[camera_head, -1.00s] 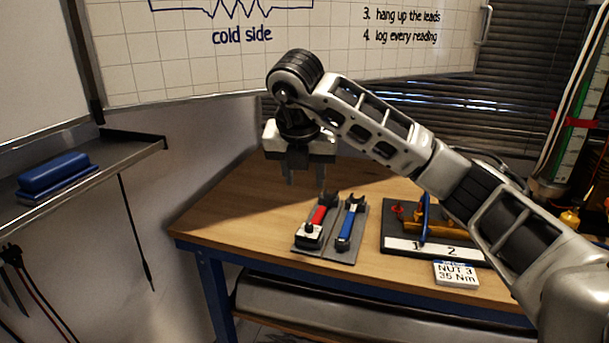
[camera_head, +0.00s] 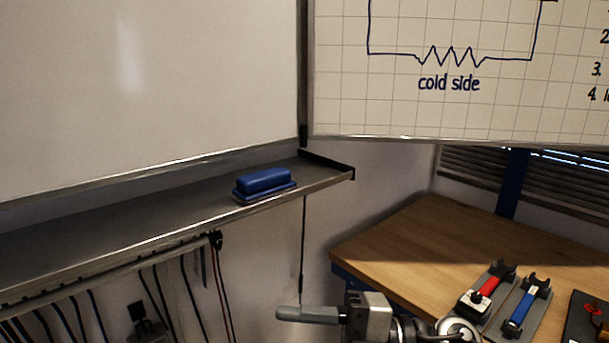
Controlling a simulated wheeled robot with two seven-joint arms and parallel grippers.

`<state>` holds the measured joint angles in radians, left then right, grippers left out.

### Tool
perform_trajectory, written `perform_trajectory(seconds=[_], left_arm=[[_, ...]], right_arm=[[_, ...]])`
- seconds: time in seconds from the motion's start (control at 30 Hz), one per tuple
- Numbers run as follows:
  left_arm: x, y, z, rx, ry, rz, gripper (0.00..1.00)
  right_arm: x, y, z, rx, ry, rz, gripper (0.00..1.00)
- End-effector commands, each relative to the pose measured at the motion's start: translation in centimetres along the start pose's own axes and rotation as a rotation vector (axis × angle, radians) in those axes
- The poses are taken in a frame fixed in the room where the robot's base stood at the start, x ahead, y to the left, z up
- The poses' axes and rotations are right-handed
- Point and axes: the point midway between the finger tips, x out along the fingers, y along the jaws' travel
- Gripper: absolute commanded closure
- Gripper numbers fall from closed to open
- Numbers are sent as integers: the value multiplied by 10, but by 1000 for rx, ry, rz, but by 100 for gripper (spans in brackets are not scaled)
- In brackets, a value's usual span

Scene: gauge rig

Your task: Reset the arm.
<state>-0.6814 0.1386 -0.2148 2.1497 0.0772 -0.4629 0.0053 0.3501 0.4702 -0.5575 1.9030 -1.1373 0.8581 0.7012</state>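My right gripper (camera_head: 310,314) shows at the bottom centre, its fingers pointing left and its arm coming in from the lower right. The fingers are seen edge-on and overlap, so I cannot tell whether they are apart. No object shows at the fingertips. The gripper is in front of the wall, left of the wooden bench (camera_head: 430,235) and below the shelf in the picture. Most of the arm is cut off by the bottom edge. My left gripper is not in view.
A blue eraser (camera_head: 264,183) lies on the whiteboard's grey shelf (camera_head: 120,225). Cables hang below it. Part of a dark rig base (camera_head: 590,318) shows at the right edge.

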Motion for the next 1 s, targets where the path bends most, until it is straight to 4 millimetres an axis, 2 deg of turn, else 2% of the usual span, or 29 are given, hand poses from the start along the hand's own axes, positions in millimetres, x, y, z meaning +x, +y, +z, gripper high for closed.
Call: perform_trajectory(seconds=[0.03, 0.1, 0.17, 0.27, 0.33, 0.4, 0.5, 0.6, 0.7, 0.8, 1.0], left_arm=[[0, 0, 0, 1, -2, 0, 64], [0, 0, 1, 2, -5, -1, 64], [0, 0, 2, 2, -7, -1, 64], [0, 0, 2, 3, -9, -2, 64], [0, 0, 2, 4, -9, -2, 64], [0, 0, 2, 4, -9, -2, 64], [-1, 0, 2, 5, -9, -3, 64], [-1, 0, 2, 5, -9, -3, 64], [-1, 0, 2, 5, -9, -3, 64], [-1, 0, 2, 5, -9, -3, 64], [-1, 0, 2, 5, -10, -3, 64]], right_arm=[[-3, 6, -1, 99, -49, 187, 60], [-20, 12, 10, 239, -169, 425, 60], [-43, 4, 26, 377, -309, 597, 60], [-91, -41, 51, 646, -593, 796, 60], [-119, -85, 56, 829, -780, 858, 60], [-140, -130, 52, 993, -934, 875, 60], [-158, -184, 36, 1189, -1096, 856, 60], [-167, -221, 17, 1329, -1195, 821, 60], [-170, -241, 5, 1410, -1245, 794, 60], [-171, -248, 0, 1441, -1262, 782, 60], [-171, -248, 0, 1442, -1262, 781, 60]])
